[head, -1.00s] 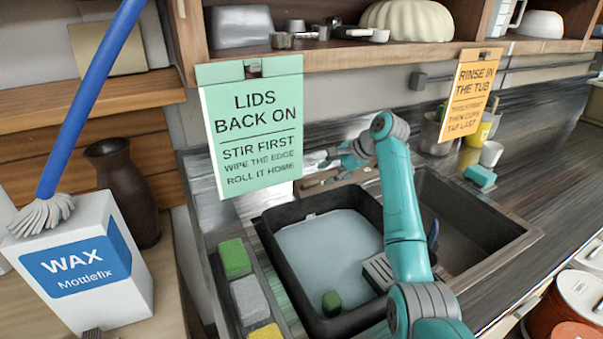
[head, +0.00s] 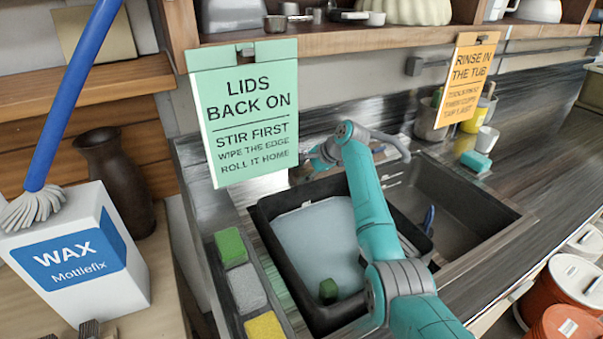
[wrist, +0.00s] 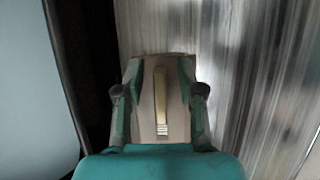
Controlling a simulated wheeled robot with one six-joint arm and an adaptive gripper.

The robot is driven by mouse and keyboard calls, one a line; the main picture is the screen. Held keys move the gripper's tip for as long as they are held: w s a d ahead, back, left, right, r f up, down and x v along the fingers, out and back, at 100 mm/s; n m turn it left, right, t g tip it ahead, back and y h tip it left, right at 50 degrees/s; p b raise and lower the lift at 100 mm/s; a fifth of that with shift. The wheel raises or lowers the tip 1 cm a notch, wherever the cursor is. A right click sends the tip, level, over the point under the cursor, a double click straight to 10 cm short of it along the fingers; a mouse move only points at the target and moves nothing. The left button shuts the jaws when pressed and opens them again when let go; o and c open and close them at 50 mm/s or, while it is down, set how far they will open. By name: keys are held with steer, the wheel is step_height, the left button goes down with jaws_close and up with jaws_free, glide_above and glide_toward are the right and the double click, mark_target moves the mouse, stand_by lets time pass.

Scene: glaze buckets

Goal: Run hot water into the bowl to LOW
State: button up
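The black bowl (head: 268,238) sits in the left part of the sink and holds pale, bluish water (head: 318,240); no level mark can be made out. A dark green block (head: 328,290) shows in the water. A grey curved spout (head: 392,142) shows behind my arm. My gripper (head: 318,160) is at the back of the sink, partly against the green sign. In the wrist view my gripper (wrist: 160,92) has its fingers apart. A beige fitting with a brass-coloured strip (wrist: 160,98) shows between them; contact cannot be told. The bowl's edge lies left.
Green, grey and yellow sponges (head: 246,286) line a ledge left of the bowl. The green sign (head: 245,115) hangs close to my gripper. The right sink basin (head: 450,210) is mostly clear. A white wax box (head: 85,255) stands at left.

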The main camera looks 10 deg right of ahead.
steer(key=shift+f, duration=0.1)
jaws_close()
steer(key=shift+n, duration=0.3)
steer(key=n, duration=0.1)
steer(key=n+g+h, duration=0.1)
steer(key=n, duration=0.3)
steer(key=shift+s+d+f+g, duration=0.2)
steer(key=shift+s+f+g, duration=0.05)
steer(key=shift+s+g, duration=0.15)
steer(key=n, duration=0.1)
steer(key=n+h, duration=0.1)
steer(key=n, duration=0.1)
steer(key=n+g+h, duration=0.1)
steer(key=n, duration=0.1)
steer(key=shift+s+d+f, duration=0.15)
steer(key=shift+d+f, duration=0.1)
steer(key=shift+d, duration=0.15)
steer(key=shift+n+h, duration=0.3)
steer(key=shift+n, duration=0.1)
